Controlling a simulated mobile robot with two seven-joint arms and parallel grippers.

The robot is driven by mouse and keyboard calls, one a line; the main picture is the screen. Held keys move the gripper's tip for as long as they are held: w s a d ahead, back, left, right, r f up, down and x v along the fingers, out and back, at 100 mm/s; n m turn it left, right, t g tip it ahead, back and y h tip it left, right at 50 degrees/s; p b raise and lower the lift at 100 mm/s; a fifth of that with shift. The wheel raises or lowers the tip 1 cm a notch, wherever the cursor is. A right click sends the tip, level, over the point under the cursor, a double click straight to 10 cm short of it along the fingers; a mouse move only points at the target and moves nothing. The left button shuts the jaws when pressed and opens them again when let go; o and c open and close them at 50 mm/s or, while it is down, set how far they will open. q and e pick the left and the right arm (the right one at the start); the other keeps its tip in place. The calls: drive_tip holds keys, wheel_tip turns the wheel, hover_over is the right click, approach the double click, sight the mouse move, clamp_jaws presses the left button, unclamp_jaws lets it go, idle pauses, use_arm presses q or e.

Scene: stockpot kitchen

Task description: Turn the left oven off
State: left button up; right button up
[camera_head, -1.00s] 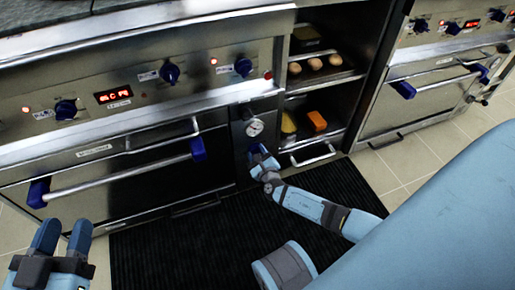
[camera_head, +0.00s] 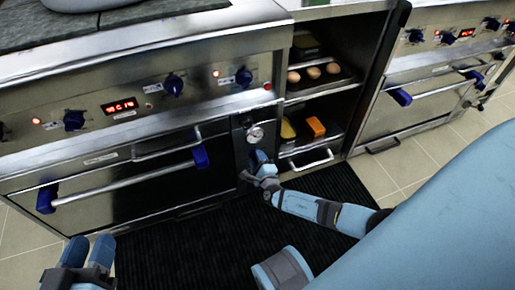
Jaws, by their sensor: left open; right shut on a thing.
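The left oven (camera_head: 140,184) is a steel unit with a long bar handle with blue ends. Its panel has dark blue knobs (camera_head: 174,85), lit red lights and a lit red display (camera_head: 120,106). A round gauge (camera_head: 255,134) sits on the narrow panel at its right. My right gripper (camera_head: 259,161) is at that panel just below the gauge, shut on what looks like a small blue knob, mostly hidden by the fingers. My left gripper (camera_head: 88,252) is open and empty at lower left, in front of the oven and apart from it.
Open shelves (camera_head: 322,88) right of the gauge hold eggs (camera_head: 313,73) and an orange block (camera_head: 316,127). A second oven (camera_head: 415,105) stands at far right. A black mat (camera_head: 190,250) lies on the tiled floor. My blue arm covers the lower right.

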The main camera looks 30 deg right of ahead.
drive_tip(key=shift+r+n+p, duration=0.1)
drive_tip(key=shift+n+p, duration=0.3)
drive_tip(key=shift+n, duration=0.5)
use_arm(q)
drive_tip(key=shift+s+r+n+t+p, duration=0.1)
drive_tip(key=shift+r+n+t+p, duration=0.25)
drive_tip(key=shift+r, duration=0.45)
drive_tip(key=shift+s+r+n+t+p, duration=0.15)
drive_tip(key=shift+r+p, duration=0.25)
drive_tip(key=shift+r, duration=0.35)
use_arm(e)
drive_tip(key=shift+n, duration=1.6)
drive_tip(key=shift+f, duration=0.2)
use_arm(q)
drive_tip(key=shift+f, duration=0.1)
use_arm(e)
drive_tip(key=o, duration=0.9)
drive_tip(key=shift+c, duration=0.2)
drive_tip(key=shift+s, duration=0.1)
use_arm(q)
wheel_tip(320, 180, up, 7)
drive_tip(key=t+p, duration=0.2)
drive_tip(key=p, duration=0.2)
drive_tip(key=shift+s+a+f+t, duration=0.15)
drive_tip(key=shift+a+f+t, duration=0.1)
drive_tip(key=shift+t, duration=0.15)
use_arm(e)
drive_tip(key=v, duration=1.3)
drive_tip(key=shift+s, duration=0.4)
